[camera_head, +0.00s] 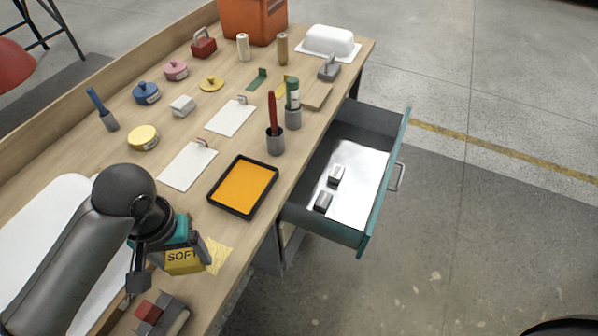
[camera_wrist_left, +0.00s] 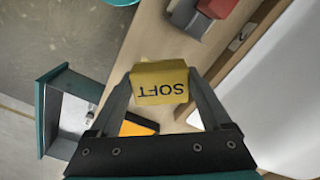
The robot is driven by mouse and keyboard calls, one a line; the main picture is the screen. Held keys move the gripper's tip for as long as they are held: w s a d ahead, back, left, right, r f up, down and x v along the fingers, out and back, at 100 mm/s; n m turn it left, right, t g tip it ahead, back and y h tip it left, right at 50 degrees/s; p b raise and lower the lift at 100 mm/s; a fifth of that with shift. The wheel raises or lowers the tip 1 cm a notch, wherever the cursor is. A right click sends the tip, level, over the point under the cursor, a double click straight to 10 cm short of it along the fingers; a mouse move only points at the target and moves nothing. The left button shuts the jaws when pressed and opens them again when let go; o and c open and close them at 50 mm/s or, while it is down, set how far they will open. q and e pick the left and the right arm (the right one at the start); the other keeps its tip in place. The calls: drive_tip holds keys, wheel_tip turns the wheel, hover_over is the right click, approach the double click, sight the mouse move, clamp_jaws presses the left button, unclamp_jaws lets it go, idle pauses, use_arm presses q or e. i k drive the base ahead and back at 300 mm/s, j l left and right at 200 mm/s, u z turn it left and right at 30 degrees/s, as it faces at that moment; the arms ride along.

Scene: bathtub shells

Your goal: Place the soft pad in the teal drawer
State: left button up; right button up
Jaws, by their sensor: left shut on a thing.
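The soft pad (camera_head: 184,263) is a small yellow block marked "SOFT". My left gripper (camera_head: 172,260) is shut on it, holding it near the front edge of the wooden bench. In the left wrist view the pad (camera_wrist_left: 160,84) sits between the two fingertips (camera_wrist_left: 160,92), its lettering upside down. The teal drawer (camera_head: 383,187) is pulled out from the bench at the right, apart from the gripper. Two small grey blocks (camera_head: 336,175) (camera_head: 323,201) lie on its pale floor. My right gripper is in neither view.
Between the pad and the drawer lies a black-rimmed orange tray (camera_head: 243,187). Upright grey holders (camera_head: 275,142) with red and green sticks stand near the bench edge. A yellow patch (camera_head: 217,254) is beside the pad. Red and grey blocks (camera_head: 150,312) are at the near end.

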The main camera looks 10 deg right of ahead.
sight(338, 159)
drive_tip(key=i+l, duration=0.2)
drive_tip(key=l, duration=0.15)
drive_tip(key=i+l, duration=0.2)
drive_tip(key=l, duration=0.2)
drive_tip(key=i+l, duration=0.15)
drive_tip(key=l, duration=0.2)
drive_tip(key=i+l, duration=0.2)
drive_tip(key=l, duration=0.2)
drive_tip(key=i+l, duration=0.2)
drive_tip(key=l, duration=0.15)
drive_tip(key=i+l, duration=0.2)
drive_tip(key=l, duration=0.2)
drive_tip(key=i+l, duration=0.2)
drive_tip(key=l, duration=0.15)
drive_tip(key=i+l+u, duration=0.15)
drive_tip(key=l+u, duration=0.3)
drive_tip(key=i+l+u, duration=0.1)
drive_tip(key=l+u, duration=0.2)
drive_tip(key=u, duration=0.5)
